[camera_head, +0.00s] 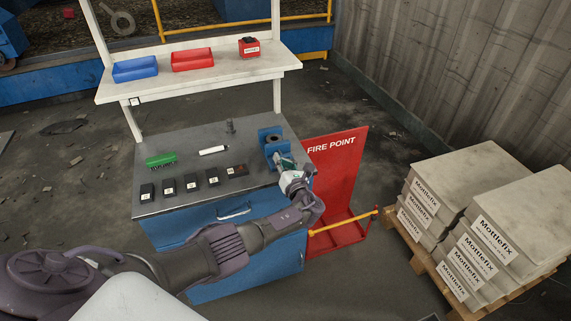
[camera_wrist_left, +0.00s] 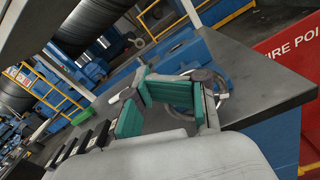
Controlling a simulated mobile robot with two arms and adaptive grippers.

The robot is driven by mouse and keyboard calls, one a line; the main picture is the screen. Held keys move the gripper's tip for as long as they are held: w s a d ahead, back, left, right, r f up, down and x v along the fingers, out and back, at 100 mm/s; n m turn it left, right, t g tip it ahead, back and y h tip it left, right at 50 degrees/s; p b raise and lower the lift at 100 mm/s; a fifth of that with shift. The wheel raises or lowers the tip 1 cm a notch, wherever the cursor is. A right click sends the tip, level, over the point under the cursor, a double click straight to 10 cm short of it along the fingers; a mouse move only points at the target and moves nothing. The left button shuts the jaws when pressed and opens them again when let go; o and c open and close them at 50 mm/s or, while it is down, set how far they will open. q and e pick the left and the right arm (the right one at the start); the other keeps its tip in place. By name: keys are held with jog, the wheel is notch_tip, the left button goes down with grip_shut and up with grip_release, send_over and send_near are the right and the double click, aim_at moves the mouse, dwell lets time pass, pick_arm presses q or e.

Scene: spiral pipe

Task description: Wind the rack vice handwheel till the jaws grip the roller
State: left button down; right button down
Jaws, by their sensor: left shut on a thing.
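The blue vice (camera_head: 268,134) stands at the right end of the grey workbench; it also shows in the left wrist view (camera_wrist_left: 196,52). My left gripper (camera_head: 284,163) is at the vice's near side. In the left wrist view its green-padded fingers (camera_wrist_left: 162,100) are at the grey ring-shaped handwheel (camera_wrist_left: 223,98) and shut on its rim. My arm and fingers hide part of the wheel. I cannot tell whether the roller sits between the vice jaws or how wide the jaws stand. My right gripper is not in view.
Several black labelled blocks (camera_head: 190,184), a green tray (camera_head: 160,159), a white cylinder (camera_head: 213,150) and a grey upright part (camera_head: 230,127) are on the bench. A red fire point board (camera_head: 338,165) stands close to the right. Stacked Mottlefix bags (camera_head: 470,200) are further right.

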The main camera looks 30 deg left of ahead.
pick_arm(q)
jog(key=m, duration=0.2)
jog(key=w+d+m, duration=0.1)
jog(key=m, duration=0.1)
jog(key=w+d+m, duration=0.1)
jog(key=m, duration=0.1)
jog(key=shift+w+d+r, duration=0.1)
jog(key=shift+w+d, duration=0.05)
jog(key=shift+d, duration=0.05)
jog(key=m, duration=0.1)
jog(key=w+m, duration=0.1)
jog(key=m, duration=0.1)
jog(key=shift+d, duration=0.25)
jog(key=shift+w+r+m, duration=0.15)
jog(key=shift+m, duration=0.65)
jog(key=shift+r, duration=0.1)
jog(key=c, duration=0.6)
grip_release()
jog(key=o, duration=0.5)
jog(key=shift+o, duration=0.5)
jog(key=shift+f, duration=0.25)
